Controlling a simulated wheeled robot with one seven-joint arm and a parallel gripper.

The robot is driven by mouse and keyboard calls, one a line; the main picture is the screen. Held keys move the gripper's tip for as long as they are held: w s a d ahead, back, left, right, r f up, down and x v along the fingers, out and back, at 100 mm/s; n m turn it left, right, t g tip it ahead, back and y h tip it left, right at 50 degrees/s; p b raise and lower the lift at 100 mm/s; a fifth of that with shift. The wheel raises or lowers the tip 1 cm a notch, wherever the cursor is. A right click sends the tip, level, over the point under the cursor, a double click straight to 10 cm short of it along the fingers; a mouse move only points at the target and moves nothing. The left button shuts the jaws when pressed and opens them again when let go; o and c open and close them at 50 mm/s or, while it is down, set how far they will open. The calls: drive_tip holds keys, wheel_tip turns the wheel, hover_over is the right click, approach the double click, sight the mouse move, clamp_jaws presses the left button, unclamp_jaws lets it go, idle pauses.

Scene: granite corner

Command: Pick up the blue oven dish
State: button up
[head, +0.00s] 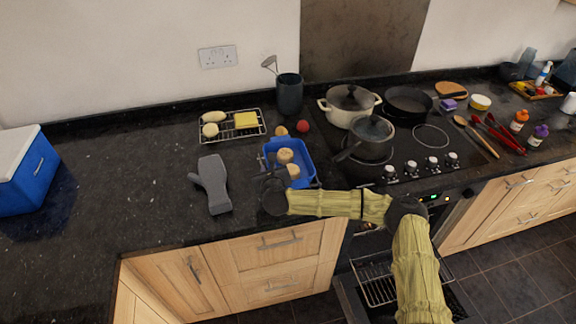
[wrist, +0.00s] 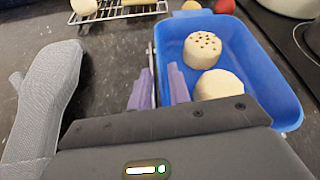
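The blue oven dish (head: 307,165) sits on the dark counter left of the hob, with two pale round items in it. In the wrist view the dish (wrist: 262,62) fills the right side. One round item (wrist: 202,50) has dark specks on top; the nearer one (wrist: 218,86) is plain and partly hidden by my gripper's body. My gripper (wrist: 159,88) is open at the dish's left wall, with one purple finger on the outer side and the other on the inner side. A gap shows between the fingers. In the head view my gripper (head: 272,182) is at the dish's near left side.
A grey oven mitt (head: 213,185) lies left of the dish. A wire rack (head: 232,126) with food, a utensil pot (head: 289,93) and a red item (head: 303,126) are behind. A grey saucepan (head: 371,133) stands close right. The left counter is mostly clear up to a blue cooler (head: 27,176).

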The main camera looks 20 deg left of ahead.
clamp_jaws()
idle(0.9)
drive_tip(key=shift+w+r, duration=0.1)
drive_tip(key=shift+r, duration=0.45)
wheel_tip(320, 180, up, 9)
drive_tip(key=b, duration=0.2)
idle(0.8)
drive_tip(key=shift+f+p, duration=0.95)
drive_tip(key=shift+f, duration=3.7)
